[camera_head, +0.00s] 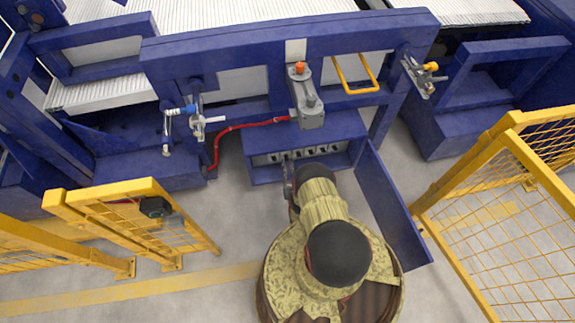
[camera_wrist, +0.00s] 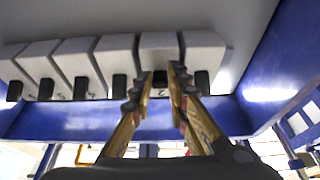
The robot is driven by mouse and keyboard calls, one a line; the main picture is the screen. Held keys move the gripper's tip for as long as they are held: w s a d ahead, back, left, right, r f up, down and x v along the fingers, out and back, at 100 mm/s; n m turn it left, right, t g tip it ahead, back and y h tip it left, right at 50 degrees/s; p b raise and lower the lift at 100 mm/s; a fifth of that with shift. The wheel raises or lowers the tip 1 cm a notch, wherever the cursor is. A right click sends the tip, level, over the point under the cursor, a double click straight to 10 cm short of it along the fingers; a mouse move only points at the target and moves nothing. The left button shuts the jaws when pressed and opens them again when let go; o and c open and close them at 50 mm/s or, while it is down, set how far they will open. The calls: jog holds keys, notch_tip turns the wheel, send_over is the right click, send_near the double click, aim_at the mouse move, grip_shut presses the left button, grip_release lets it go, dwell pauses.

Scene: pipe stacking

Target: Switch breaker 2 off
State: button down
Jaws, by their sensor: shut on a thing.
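The open blue breaker box (camera_head: 262,178) holds a row of white breakers with black switches, seen close up in the wrist view. Breaker 2 (camera_wrist: 159,42) is second from the right in the wrist view and second from the left in the head view, by its place in the row. My gripper (camera_wrist: 161,75) has its two fingertips on either side of this breaker's black switch (camera_wrist: 160,78), shut on it. In the head view my arm partly covers the box's lower edge. The number labels are too small to read surely, and this switch's position is unclear.
The box's blue door (camera_head: 395,205) stands open to the right of my arm. Yellow mesh fences stand at left (camera_head: 130,215) and right (camera_head: 510,190). A grey unit with an orange button (camera_head: 308,102) sits above the box, with a red cable (camera_head: 235,128) beside it.

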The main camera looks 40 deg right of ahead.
jog(key=c, duration=1.7)
grip_release()
jog(key=shift+r, duration=5)
